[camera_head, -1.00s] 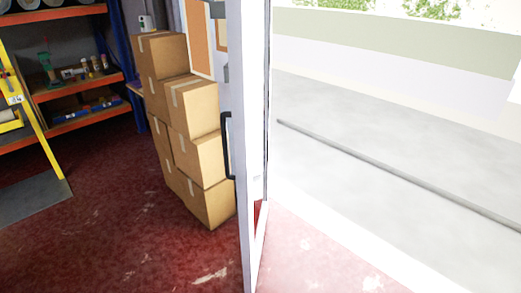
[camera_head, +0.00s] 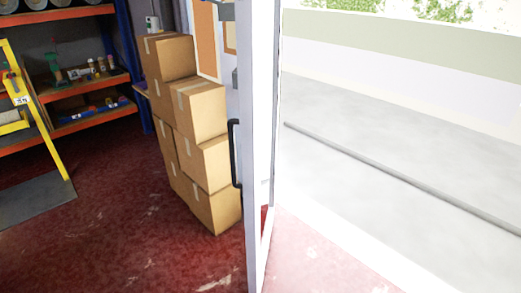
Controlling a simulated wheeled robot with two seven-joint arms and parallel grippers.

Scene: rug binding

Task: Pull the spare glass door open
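The glass door (camera_head: 258,150) stands open in the head view, seen nearly edge-on, with a white frame. Its black handle (camera_head: 234,153) is on the left face of the door. Bright ground outside shows to the right of the door. Neither of my grippers is in view, and nothing is seen touching the handle.
Stacked cardboard boxes (camera_head: 205,160) stand just left of and behind the door. An orange shelf unit (camera_head: 95,78) with tools and a yellow-framed platform cart (camera_head: 40,198) are at the left. Red floor (camera_head: 130,245) is clear in front. A doorway opens at right.

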